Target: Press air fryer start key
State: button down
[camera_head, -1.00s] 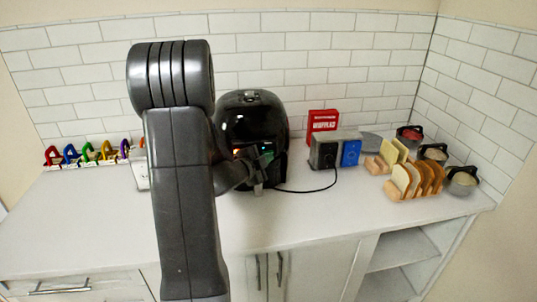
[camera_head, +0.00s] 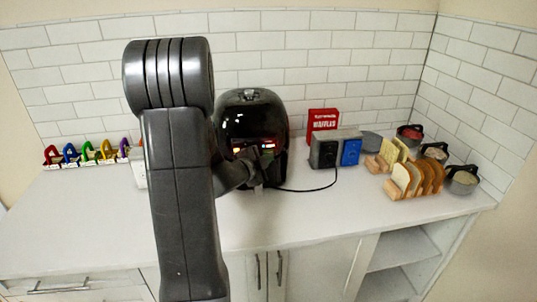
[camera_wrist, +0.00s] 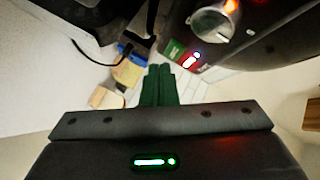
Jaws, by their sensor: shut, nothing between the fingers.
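The black air fryer (camera_head: 252,115) stands on the counter against the tiled wall, with small lit marks (camera_head: 268,146) in red, white and blue on its front. In the wrist view the air fryer (camera_wrist: 275,35) fills the upper right, showing a round silver part (camera_wrist: 213,23) and a lit panel (camera_wrist: 190,60) with green and red areas. I cannot make out which mark is the start key. My gripper (camera_wrist: 160,72) is shut and empty, its dark green fingertips just left of and below the lit panel, seemingly apart from it. In the head view my gripper (camera_head: 256,181) is low before the air fryer, partly hidden by my arm.
A black cord (camera_head: 308,190) runs right from the air fryer to a grey-and-blue appliance (camera_head: 336,150). A red waffle box (camera_head: 323,120), a bread rack (camera_head: 415,182) and pots (camera_head: 462,180) stand further right. Coloured items (camera_head: 85,153) line the left. The front counter is clear.

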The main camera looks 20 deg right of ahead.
jog(key=shift+s, duration=0.15)
jog(key=shift+s+a+b, duration=0.2)
jog(key=shift+s+b, duration=0.1)
jog(key=shift+s, duration=0.5)
jog(key=shift+s+a+b, duration=0.2)
jog(key=shift+s+b, duration=0.05)
jog(key=shift+s, duration=0.5)
jog(key=shift+s+a+b, duration=0.2)
jog(key=shift+s+b, duration=0.1)
jog(key=shift+s, duration=0.5)
